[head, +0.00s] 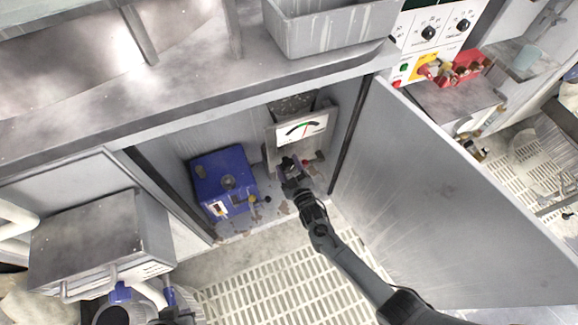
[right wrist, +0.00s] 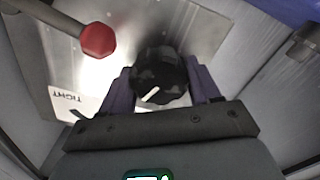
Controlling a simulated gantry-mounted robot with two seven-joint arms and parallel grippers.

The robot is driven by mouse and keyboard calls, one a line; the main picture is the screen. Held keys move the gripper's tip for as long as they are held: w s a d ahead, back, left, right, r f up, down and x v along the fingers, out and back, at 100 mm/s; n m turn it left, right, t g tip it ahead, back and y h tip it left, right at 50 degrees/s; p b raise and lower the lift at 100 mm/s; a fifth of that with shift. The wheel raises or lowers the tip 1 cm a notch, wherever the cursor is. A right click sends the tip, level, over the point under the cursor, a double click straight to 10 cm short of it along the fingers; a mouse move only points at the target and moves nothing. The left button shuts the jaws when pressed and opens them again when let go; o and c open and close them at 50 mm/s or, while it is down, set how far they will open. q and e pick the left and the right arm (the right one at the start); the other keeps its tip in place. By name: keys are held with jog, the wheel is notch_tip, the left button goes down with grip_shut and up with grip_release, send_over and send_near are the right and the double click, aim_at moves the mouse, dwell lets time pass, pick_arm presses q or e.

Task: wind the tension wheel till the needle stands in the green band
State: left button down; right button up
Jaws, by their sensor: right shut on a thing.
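The tension wheel (right wrist: 160,76) is a dark round knob with a white mark in the right wrist view. My right gripper (head: 288,166) is shut on it, one finger on each side; it also shows in the right wrist view (right wrist: 162,90). In the head view the gripper hides most of the wheel. The gauge (head: 288,138) above it has a white face with a green band (head: 293,131) and a red part of the scale. The needle is too small to place surely. Blue parts at the lower left edge may be my left gripper (head: 144,296); its jaws are unclear.
A red knob (right wrist: 98,40) and a label reading TIGHT (right wrist: 68,99) are near the wheel. A blue box (head: 222,178) stands left in the cabinet. The open grey door (head: 440,190) stands close right of my right arm. A grey tray (head: 330,30) sits above.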

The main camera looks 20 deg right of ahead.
jog(key=shift+w+r, duration=0.1)
jog(key=shift+r, duration=0.15)
jog(key=o, duration=0.7)
jog(key=shift+f, duration=0.1)
jog(key=shift+s+p, duration=0.3)
jog(key=shift+s, duration=0.2)
jog(key=s+p, duration=0.4)
jog(key=s, duration=0.6)
jog(key=shift+d, duration=0.1)
